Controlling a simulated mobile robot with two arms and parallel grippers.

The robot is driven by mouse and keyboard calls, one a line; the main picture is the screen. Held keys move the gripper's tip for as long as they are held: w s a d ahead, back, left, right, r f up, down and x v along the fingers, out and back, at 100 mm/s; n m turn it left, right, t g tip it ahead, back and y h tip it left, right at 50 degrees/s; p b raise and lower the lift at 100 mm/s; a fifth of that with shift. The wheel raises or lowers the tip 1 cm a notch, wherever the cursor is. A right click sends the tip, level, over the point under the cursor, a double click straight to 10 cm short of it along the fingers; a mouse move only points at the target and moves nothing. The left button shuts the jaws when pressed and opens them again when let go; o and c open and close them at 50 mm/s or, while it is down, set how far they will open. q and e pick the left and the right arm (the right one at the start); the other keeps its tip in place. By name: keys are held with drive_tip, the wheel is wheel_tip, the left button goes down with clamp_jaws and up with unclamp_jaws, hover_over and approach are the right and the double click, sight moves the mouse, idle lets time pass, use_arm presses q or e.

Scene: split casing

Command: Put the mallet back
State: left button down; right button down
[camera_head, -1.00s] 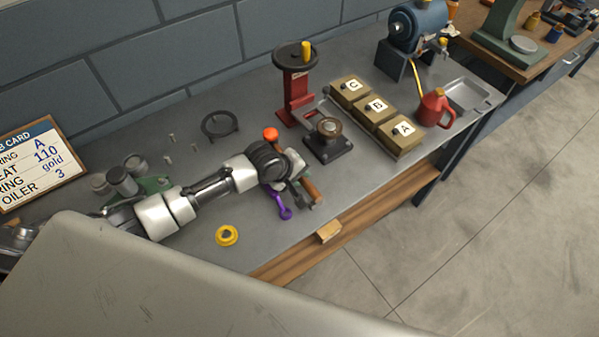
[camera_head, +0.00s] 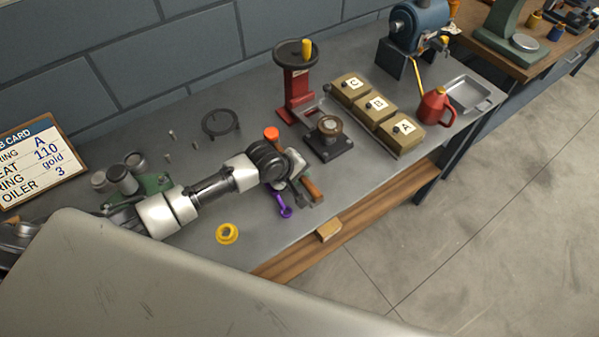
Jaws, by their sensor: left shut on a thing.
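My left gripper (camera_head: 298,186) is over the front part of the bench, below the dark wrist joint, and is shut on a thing. A reddish-brown rounded piece (camera_head: 313,190) shows right at its fingers and looks like part of the mallet. The rest of the mallet is hidden by the gripper and wrist. An orange-topped thing (camera_head: 271,133) shows just behind the wrist; its lower part is hidden, so I cannot tell what it is. My right gripper is not in view.
A purple tool (camera_head: 285,211) lies beside the gripper, with a yellow ring (camera_head: 227,233) to the left. A dark block fixture (camera_head: 329,138), a red press (camera_head: 296,85) and boxes lettered A, B, C (camera_head: 376,107) stand behind and right. A wooden block (camera_head: 329,230) sits at the front edge.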

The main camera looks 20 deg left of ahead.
use_arm(q)
drive_tip(key=shift+w, duration=0.1)
drive_tip(key=c, duration=0.9)
unclamp_jaws()
drive_tip(key=shift+s+f, duration=0.15)
drive_tip(key=shift+s, duration=0.05)
wheel_tip(320, 180, up, 7)
drive_tip(key=p, duration=0.8)
